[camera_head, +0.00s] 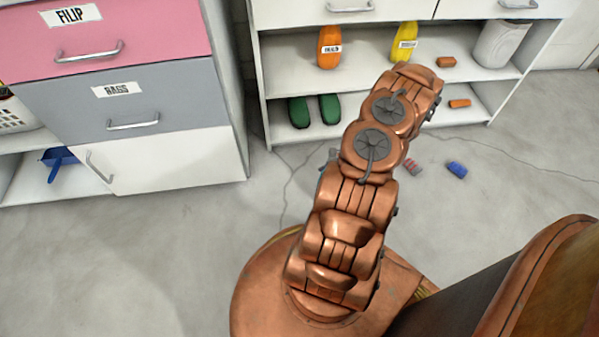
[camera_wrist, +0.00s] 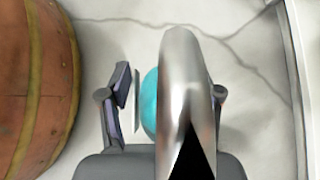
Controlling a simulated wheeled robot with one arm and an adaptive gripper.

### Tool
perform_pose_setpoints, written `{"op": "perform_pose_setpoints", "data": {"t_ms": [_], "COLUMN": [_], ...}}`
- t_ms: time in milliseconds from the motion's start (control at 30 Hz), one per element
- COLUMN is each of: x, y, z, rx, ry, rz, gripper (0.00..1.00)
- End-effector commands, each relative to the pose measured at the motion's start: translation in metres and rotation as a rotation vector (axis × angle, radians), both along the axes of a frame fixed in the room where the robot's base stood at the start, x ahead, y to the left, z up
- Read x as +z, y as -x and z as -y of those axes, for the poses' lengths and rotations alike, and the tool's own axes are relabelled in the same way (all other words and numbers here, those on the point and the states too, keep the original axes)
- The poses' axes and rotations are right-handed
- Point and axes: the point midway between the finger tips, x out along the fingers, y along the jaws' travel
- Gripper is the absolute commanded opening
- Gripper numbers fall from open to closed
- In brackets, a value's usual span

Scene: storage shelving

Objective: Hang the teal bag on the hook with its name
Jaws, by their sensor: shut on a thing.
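In the wrist view my gripper (camera_wrist: 172,85) has a finger on each side of a rounded teal thing (camera_wrist: 149,100), which I take for the teal bag. Only a narrow left strip of the teal shows. A shiny grey arched piece (camera_wrist: 184,60) stands close to the camera and covers the rest of it and part of the jaws. I cannot tell whether this arch belongs to the bag. No hook or hook name label shows in either view.
A cabinet with a pink drawer (camera_head: 150,33) and a grey drawer (camera_head: 185,95) stands at left. An open white shelf (camera_head: 290,85) at the back holds an orange bottle (camera_head: 330,48), a yellow bottle (camera_head: 404,43) and green boots (camera_head: 298,112). A blue item (camera_head: 457,169) lies on the floor.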

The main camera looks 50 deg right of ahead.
Motion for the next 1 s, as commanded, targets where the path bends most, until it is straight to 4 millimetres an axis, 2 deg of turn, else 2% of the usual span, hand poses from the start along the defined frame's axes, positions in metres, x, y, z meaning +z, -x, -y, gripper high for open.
{"op": "perform_pose_setpoints", "data": {"t_ms": [200, 433, 600, 767, 900, 1000], "x": [-0.008, -0.011, -0.010, -0.011, -0.013, -0.027], "y": [-0.047, -0.089, -0.103, -0.109, -0.123, -0.121], "z": [-0.006, -0.011, -0.013, -0.013, -0.015, -0.014], "rx": [0.005, 0.002, 0.000, 0.000, 0.001, -0.001], "ry": [0.002, 0.002, 0.002, 0.002, 0.002, 0.000], "rz": [0.001, -0.001, 0.000, 0.000, 0.001, 0.000], "gripper": [0.00, 0.00, 0.00, 0.00, 0.00, 0.00]}}
